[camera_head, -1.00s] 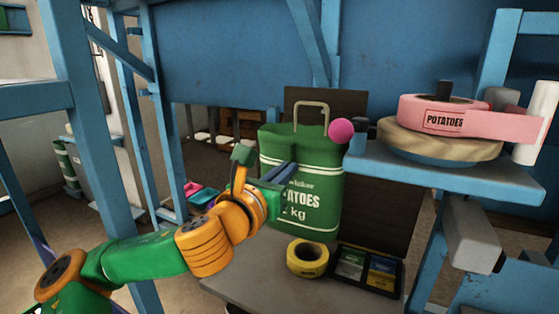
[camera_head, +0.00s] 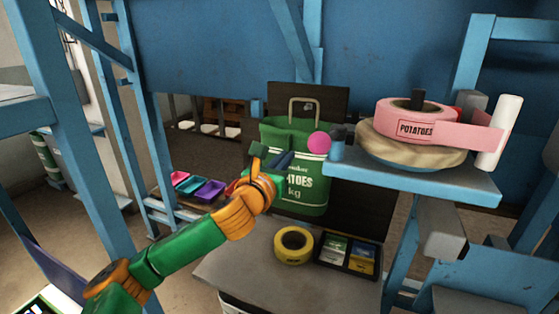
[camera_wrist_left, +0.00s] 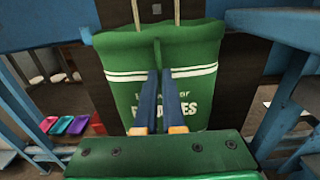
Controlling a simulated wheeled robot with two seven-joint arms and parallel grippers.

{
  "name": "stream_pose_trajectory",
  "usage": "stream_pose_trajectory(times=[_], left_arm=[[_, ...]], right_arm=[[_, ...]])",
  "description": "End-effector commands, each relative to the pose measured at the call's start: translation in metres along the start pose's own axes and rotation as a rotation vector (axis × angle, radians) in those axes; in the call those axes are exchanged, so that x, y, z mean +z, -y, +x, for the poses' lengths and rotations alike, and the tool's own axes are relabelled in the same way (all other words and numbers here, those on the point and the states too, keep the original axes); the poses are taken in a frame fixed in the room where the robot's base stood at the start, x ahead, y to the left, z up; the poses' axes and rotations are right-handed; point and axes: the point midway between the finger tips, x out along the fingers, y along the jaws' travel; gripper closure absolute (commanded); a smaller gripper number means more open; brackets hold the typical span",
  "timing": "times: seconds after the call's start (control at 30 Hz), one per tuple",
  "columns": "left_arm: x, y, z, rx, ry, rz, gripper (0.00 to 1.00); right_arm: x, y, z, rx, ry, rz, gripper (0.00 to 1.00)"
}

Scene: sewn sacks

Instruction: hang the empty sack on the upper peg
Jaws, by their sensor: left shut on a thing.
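The green sack (camera_head: 303,190) with white print hangs upright in front of a dark board (camera_head: 340,103). It also shows in the left wrist view (camera_wrist_left: 118,75). Its beige handle (camera_head: 291,108) stands up in a loop. A small grey square (camera_wrist_left: 156,9), perhaps a peg end, shows inside the loop; I cannot tell whether the handle is around a peg. My left gripper (camera_head: 272,163) is shut on the sack's front, its blue fingers (camera_wrist_left: 159,80) reaching the cloth below the rim. My right gripper is not in view.
A blue shelf (camera_head: 440,183) at right carries a pink tape roll (camera_head: 412,112) on a beige-and-blue round thing. A pink ball (camera_head: 319,143) is near the shelf's left end. Below, a grey table (camera_head: 235,270) holds yellow tape (camera_head: 293,246) and a black tray (camera_head: 346,268).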

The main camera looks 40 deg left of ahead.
Motion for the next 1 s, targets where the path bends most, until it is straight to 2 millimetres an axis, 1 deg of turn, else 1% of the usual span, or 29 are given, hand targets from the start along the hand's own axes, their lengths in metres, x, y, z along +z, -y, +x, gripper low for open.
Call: stream_pose_trajectory(times=[0.27,0.3,0.4,0.5,0.6,1.0], left_arm=[[-0.002,0.0,0.027,0.0,-0.001,-0.002,1.0],[-0.002,0.0,0.03,0.0,-0.002,0.001,1.0],[-0.006,0.0,0.036,-0.001,-0.002,0.001,1.0],[-0.013,0.001,0.036,-0.002,-0.001,0.001,1.0],[-0.015,0.001,0.036,-0.002,0.0,0.002,1.0],[-0.016,0.0,0.036,-0.001,0.0,0.001,1.0]], right_arm=[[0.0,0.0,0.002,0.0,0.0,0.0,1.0],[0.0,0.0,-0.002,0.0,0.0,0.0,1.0],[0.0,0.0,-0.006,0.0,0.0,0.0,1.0],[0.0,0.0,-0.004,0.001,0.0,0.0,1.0],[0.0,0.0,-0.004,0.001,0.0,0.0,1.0],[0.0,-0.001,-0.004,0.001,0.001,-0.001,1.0]])
